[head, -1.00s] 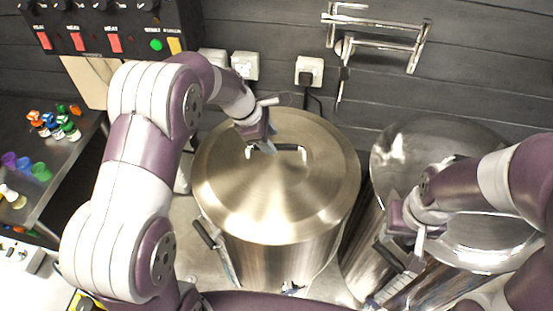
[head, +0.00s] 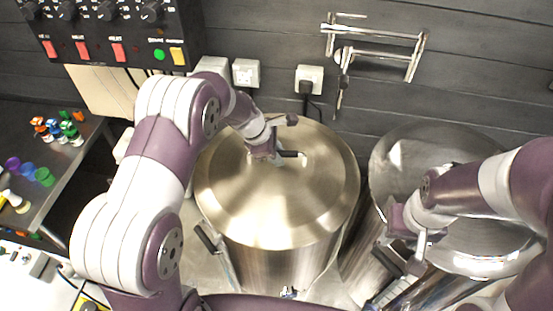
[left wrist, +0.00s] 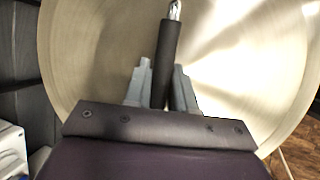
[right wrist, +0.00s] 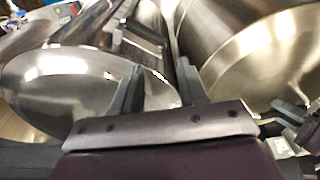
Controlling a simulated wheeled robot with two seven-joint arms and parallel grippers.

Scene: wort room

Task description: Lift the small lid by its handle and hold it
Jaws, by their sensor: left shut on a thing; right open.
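The round brushed-steel lid (head: 270,208) covers the tall pot in the middle of the head view. Its bar handle (head: 290,153) has a black grip, which also shows in the left wrist view (left wrist: 166,60). My left gripper (head: 275,157) is shut on this handle, with one finger on each side of the grip. I see no clear gap between lid and pot. My right gripper (head: 420,246) is open and empty beside the right-hand pot, its fingers apart in the right wrist view (right wrist: 160,82).
A shiny steel pot (head: 412,160) stands close on the right, under my right arm. A control box (head: 105,40) with switches hangs at the upper left. Wall pipes (head: 380,38) and sockets (head: 309,76) are behind. A side table (head: 62,160) with small coloured items is left.

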